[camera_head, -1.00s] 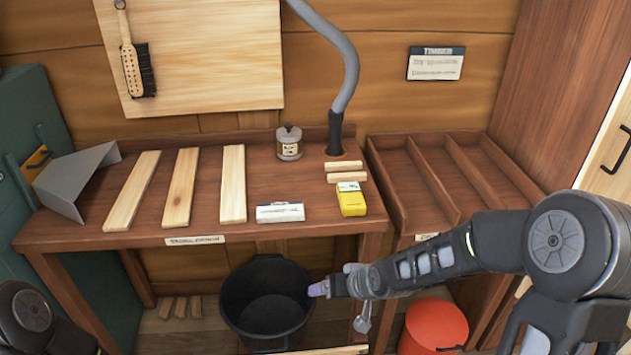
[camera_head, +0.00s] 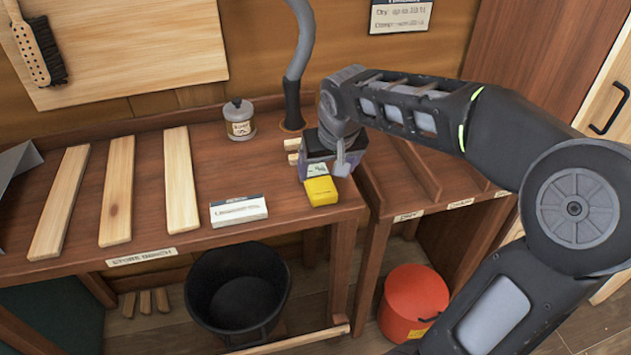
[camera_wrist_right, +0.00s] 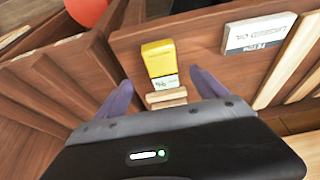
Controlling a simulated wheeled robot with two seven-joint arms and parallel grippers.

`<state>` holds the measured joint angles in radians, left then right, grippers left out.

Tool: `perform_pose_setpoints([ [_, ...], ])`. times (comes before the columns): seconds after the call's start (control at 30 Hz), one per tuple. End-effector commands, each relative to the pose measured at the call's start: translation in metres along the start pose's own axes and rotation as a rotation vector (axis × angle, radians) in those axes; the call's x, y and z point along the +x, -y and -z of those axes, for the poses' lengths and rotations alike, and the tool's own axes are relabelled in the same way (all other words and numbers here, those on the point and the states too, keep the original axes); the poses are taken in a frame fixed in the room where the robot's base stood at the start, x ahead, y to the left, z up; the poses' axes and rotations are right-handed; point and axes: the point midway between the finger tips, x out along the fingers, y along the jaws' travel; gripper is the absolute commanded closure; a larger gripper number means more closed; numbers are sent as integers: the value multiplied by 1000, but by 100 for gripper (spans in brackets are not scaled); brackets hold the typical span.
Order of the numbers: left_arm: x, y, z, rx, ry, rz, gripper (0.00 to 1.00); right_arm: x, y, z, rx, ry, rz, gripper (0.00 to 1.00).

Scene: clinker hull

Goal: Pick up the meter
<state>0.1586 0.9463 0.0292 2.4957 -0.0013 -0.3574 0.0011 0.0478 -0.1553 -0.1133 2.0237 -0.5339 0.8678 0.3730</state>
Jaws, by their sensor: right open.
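The meter is a yellow block with a pale display (camera_head: 320,188) at the right end of the bench, near its front edge. It also shows in the right wrist view (camera_wrist_right: 159,62), display end toward my gripper. My right gripper (camera_head: 326,166) is over the display end and hides part of it in the head view. In the right wrist view its two purple fingers (camera_wrist_right: 162,92) are apart, one on each side of the meter's display end, with gaps between. Nothing is held. My left gripper is out of view.
Small wood blocks (camera_head: 293,145) lie behind the meter, partly hidden by my gripper. A white box (camera_head: 239,211) lies to its left, with timber strips (camera_head: 181,180) beyond. A jar (camera_head: 239,120) and a grey hose (camera_head: 292,100) stand behind. A divided tray (camera_head: 412,172) is to the right.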

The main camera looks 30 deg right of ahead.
Motion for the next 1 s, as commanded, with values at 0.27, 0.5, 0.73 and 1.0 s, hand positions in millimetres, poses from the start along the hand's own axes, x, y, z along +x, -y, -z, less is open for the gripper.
perform_pose_setpoints([
  [0.27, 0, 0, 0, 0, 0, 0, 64, 17, 1, -1, -1, 4, 0, 18],
  [0.5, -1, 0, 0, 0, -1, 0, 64, 26, 1, 0, 0, -1, 2, 18],
  [0.73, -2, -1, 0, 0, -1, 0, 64, 30, 1, 0, -1, 0, 2, 18],
  [1.0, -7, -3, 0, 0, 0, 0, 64, 66, 4, 0, -2, 4, 0, 18],
])
